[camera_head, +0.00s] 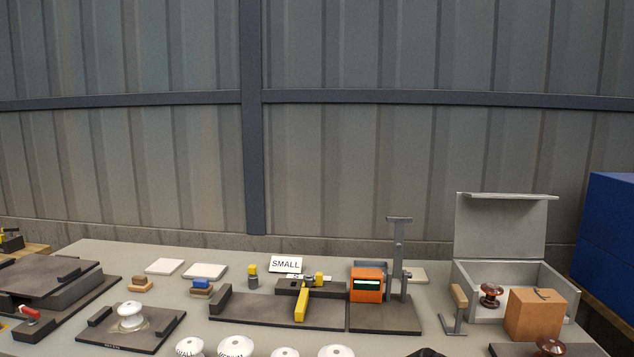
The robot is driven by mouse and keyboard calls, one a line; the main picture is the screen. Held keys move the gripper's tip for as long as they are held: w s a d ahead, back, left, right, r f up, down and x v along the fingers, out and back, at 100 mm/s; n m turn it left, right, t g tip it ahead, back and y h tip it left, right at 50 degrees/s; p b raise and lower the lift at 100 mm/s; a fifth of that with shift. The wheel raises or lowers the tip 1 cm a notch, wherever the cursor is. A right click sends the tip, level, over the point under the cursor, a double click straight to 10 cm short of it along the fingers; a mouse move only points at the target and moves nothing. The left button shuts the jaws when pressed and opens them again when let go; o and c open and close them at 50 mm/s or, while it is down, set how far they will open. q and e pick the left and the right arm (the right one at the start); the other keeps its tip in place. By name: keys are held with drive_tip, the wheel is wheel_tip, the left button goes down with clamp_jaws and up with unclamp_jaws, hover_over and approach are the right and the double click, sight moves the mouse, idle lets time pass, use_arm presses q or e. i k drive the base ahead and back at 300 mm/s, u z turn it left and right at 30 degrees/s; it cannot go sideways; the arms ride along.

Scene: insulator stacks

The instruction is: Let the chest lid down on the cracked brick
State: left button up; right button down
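The grey chest (475,310) stands at the right of the table. Its lid (500,228) is open, standing upright at the back with a lip along its top edge. The brick (530,318) is an orange-brown block with a dark crack mark on its top. It hides part of the chest's front wall and seems to stand at or just in front of it; its exact contact is unclear. A brown insulator (491,292) shows inside the chest. Neither of my grippers can be made out.
A hooked tool with a wooden handle (459,297) stands left of the chest. A brown insulator (549,347) sits in front of the brick. An orange gauge (367,285) and a grey post (398,260) stand farther left. Several white insulators line the front edge. A blue box (610,235) is at far right.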

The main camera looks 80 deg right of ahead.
sight(486, 225)
drive_tip(key=k, duration=2.25)
drive_tip(key=z, duration=1.2)
